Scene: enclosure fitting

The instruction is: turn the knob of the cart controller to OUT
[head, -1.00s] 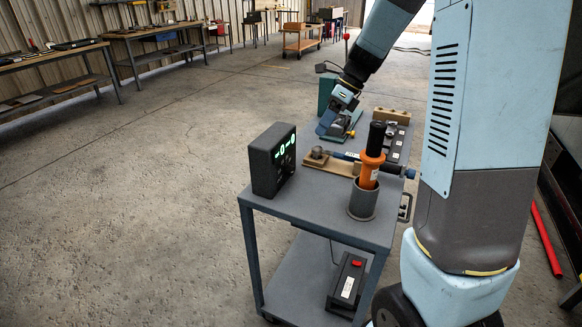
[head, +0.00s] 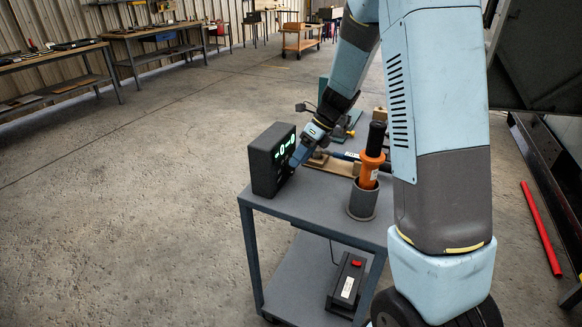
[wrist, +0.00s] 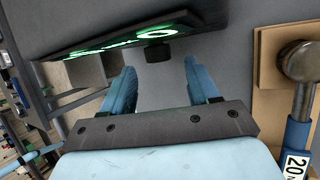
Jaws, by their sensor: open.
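The cart controller (head: 265,163) is a dark box with green lit marks on its face, upright at the near left end of the grey cart (head: 310,212). In the wrist view its face (wrist: 120,38) runs across the top, seen at a steep angle. A short dark knob (wrist: 154,55) sticks out from it. My gripper (head: 294,162) is at the controller's face. In the wrist view my gripper (wrist: 160,70) is open, with the knob ahead of the gap between its blue fingers; contact is not visible. The OUT label and the knob's setting cannot be read.
An orange tool with a black grip (head: 372,157) stands in a grey cup (head: 362,202) right of my gripper. A black box with a red button (head: 347,282) sits on the lower shelf.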

